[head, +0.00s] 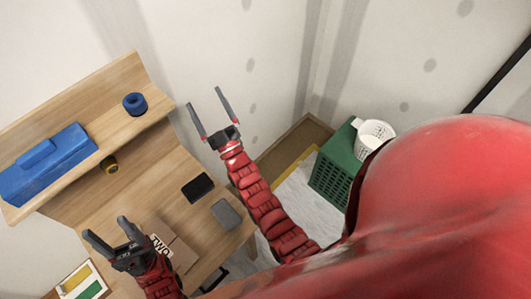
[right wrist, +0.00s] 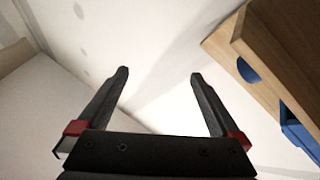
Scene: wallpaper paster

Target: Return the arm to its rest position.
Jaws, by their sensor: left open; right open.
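My right gripper (head: 205,98) is raised in front of the pale wall, to the right of the wooden shelf, with its fingers spread and nothing between them. In the right wrist view its two dark fingers (right wrist: 159,73) stand wide apart with only wall behind. My left gripper (head: 105,227) is over the lower left of the workbench, its fingers apart and no object seen between them. A brown cardboard piece with dark lettering (head: 178,252) lies just right of it, partly hidden by my left arm.
The wooden shelf (head: 85,92) holds a blue case (head: 48,165) and a blue roll (head: 135,104). A black block (head: 197,187) and a grey block (head: 226,214) lie on the bench.

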